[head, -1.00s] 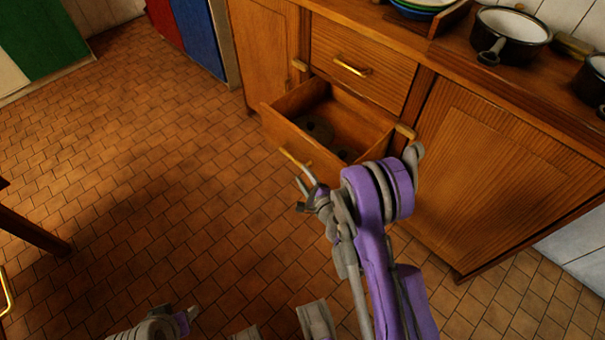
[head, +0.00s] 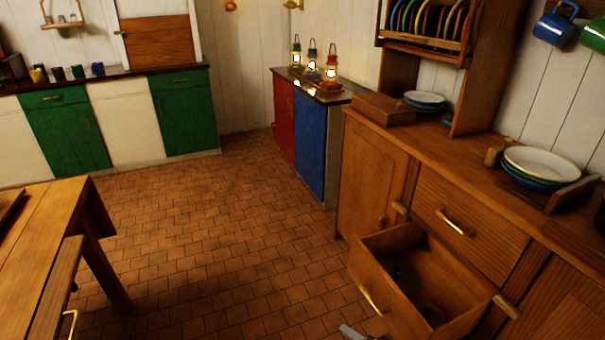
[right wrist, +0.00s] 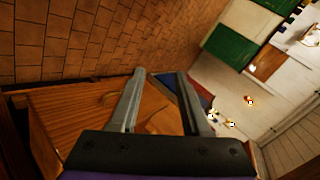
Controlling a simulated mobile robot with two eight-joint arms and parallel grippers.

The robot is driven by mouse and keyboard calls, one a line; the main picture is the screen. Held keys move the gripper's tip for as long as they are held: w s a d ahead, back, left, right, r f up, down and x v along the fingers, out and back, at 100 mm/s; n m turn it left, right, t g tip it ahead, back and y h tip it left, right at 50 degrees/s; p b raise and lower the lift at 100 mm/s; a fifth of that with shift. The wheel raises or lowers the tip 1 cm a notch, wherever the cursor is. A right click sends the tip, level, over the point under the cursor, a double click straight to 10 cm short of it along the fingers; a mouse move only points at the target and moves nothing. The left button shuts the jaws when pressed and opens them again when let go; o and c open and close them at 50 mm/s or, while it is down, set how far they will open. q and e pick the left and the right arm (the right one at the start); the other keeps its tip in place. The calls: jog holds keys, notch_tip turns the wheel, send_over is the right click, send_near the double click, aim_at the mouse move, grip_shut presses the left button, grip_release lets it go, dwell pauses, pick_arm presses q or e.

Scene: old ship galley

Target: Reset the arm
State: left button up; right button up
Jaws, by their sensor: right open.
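My right gripper (right wrist: 160,74) shows in the right wrist view with its two grey fingers apart and nothing between them. The wooden cabinet lies beyond the fingers in that view. In the head view only a small grey tip shows at the bottom edge, in front of the open drawer (head: 362,285); I cannot tell which part of me it is. The drawer is pulled out, with dark round things inside that are hard to make out. My left gripper is not in view.
The wooden sideboard (head: 372,185) runs along the right, with stacked plates (head: 540,165) on top. A wooden table (head: 40,230) stands at the left. Three lit lanterns (head: 312,68) stand on the red and blue cupboard. The tiled floor (head: 210,225) between is clear.

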jog(key=s+d+n+g+h, duration=0.3)
jog(key=s+n, duration=0.1)
jog(key=s, duration=0.7)
jog(key=s+d+n+g+h, duration=0.25)
jog(key=s+n, duration=0.25)
jog(key=s, duration=0.5)
pick_arm(q)
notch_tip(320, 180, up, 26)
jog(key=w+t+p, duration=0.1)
jog(key=p, duration=2.1)
jog(key=shift+p, duration=0.4)
pick_arm(e)
notch_tip(320, 180, up, 26)
jog(key=w+t, duration=0.1)
jog(key=shift+w+r+m+y, duration=0.25)
jog(key=shift+w+m+y, duration=0.05)
jog(key=shift+w+y, duration=0.05)
jog(key=shift+s+d, duration=0.1)
jog(key=shift+s, duration=0.05)
